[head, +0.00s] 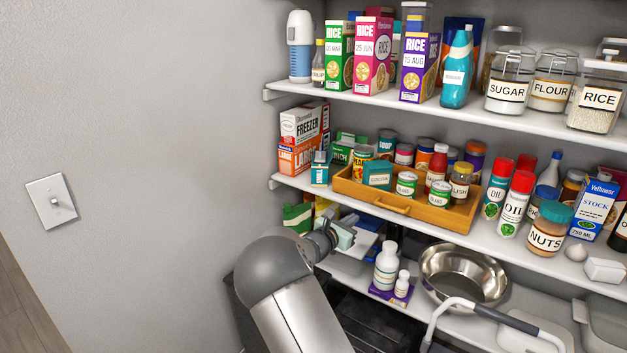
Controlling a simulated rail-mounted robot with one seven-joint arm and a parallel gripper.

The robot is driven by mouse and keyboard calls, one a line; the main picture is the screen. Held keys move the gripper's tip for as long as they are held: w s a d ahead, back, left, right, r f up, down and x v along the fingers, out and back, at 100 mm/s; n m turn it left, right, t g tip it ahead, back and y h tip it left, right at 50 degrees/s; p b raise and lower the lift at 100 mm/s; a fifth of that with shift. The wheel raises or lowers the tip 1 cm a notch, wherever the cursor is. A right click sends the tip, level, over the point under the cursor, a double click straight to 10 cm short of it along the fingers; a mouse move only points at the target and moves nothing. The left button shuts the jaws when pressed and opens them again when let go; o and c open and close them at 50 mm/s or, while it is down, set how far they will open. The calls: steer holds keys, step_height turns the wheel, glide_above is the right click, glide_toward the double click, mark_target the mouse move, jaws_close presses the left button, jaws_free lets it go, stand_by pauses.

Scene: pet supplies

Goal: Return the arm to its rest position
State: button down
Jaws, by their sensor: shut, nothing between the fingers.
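My grey and silver arm (285,285) rises from the bottom of the head view and reaches toward the left end of the lower shelf. My gripper (346,233) is at its far end, small and partly hidden behind the wrist. It is shut and holds nothing that I can see. It is in front of the lower shelf's left part, near a green and yellow package (298,217), and to the left of the white bottles (386,262).
Shelves on the right hold rice boxes (372,58), jars and cans. A wooden tray (400,203) sits on the middle shelf. A steel bowl (463,272) stands right of the bottles. The left wall is bare except for a light switch (52,201).

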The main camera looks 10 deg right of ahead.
steer(key=s+d+r+m+g+y, duration=0.1)
steer(key=s+d+m+g, duration=0.2)
steer(key=s+m, duration=0.3)
steer(key=s+d+m+g+y+p, duration=0.1)
steer(key=s+d+m+g, duration=0.2)
steer(key=s, duration=0.5)
steer(key=s+d+r+m+g, duration=0.1)
steer(key=s+d+m+g, duration=0.2)
steer(key=s+m, duration=0.25)
steer(key=s+a+m+g+y, duration=0.1)
steer(key=s+a+m+y, duration=0.2)
steer(key=s, duration=0.6)
steer(key=s+a+r+m+g+y+p, duration=0.1)
steer(key=s+a+m+y, duration=0.3)
steer(key=s, duration=0.6)
steer(key=s+a+m+g+y, duration=0.1)
steer(key=s+a+m+y, duration=0.2)
steer(key=s+a, duration=0.3)
steer(key=s+m, duration=0.1)
steer(key=s, duration=0.3)
steer(key=shift+s+a+r+y+p, duration=0.2)
steer(key=shift+a+r+y+p, duration=0.1)
steer(key=shift+a+r+p, duration=0.1)
